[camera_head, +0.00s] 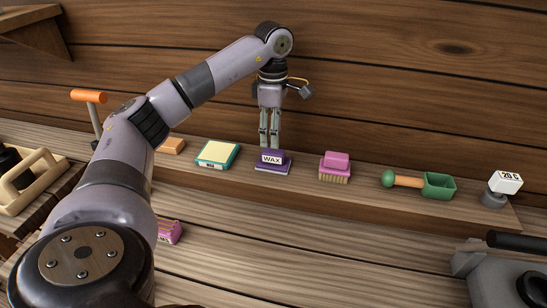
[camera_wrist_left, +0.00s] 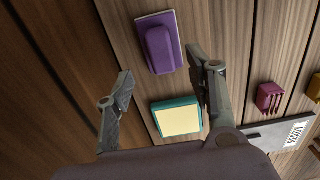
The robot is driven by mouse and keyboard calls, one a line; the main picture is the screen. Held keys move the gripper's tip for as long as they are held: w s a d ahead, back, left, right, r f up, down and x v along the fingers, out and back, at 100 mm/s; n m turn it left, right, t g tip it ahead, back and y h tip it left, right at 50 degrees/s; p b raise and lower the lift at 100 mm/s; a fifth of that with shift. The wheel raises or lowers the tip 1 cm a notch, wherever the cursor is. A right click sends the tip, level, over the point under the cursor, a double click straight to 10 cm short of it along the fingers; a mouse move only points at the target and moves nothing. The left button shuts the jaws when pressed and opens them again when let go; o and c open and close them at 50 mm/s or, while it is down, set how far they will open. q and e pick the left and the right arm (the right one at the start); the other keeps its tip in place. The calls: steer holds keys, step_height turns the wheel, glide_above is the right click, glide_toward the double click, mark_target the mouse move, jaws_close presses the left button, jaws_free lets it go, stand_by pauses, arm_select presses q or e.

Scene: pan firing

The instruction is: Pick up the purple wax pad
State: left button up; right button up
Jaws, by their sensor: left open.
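The purple wax pad (camera_head: 272,168), with a white "WAX" label on its raised grip, lies on the shelf against the wooden wall. My left gripper (camera_head: 269,146) points down just above and behind the pad. Its two fingers (camera_wrist_left: 160,68) are apart, with nothing between them that I can see as held. I cannot tell whether a fingertip touches the pad. My right gripper is not in view.
A teal and yellow pad (camera_head: 218,154) lies left of the wax pad, and a pink brush (camera_head: 335,167) stands right of it. Further right are a green scoop (camera_head: 438,186) and a "20 G" weight (camera_head: 506,182). An orange block (camera_head: 171,145) lies at the left.

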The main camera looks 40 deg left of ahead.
mark_target(273, 151)
arm_select(q)
steer(key=shift+s+f+p, duration=0.1)
steer(key=shift+f+p, duration=0.6)
steer(key=shift+f, duration=2.9)
steer(key=shift+d, duration=0.1)
jaws_close()
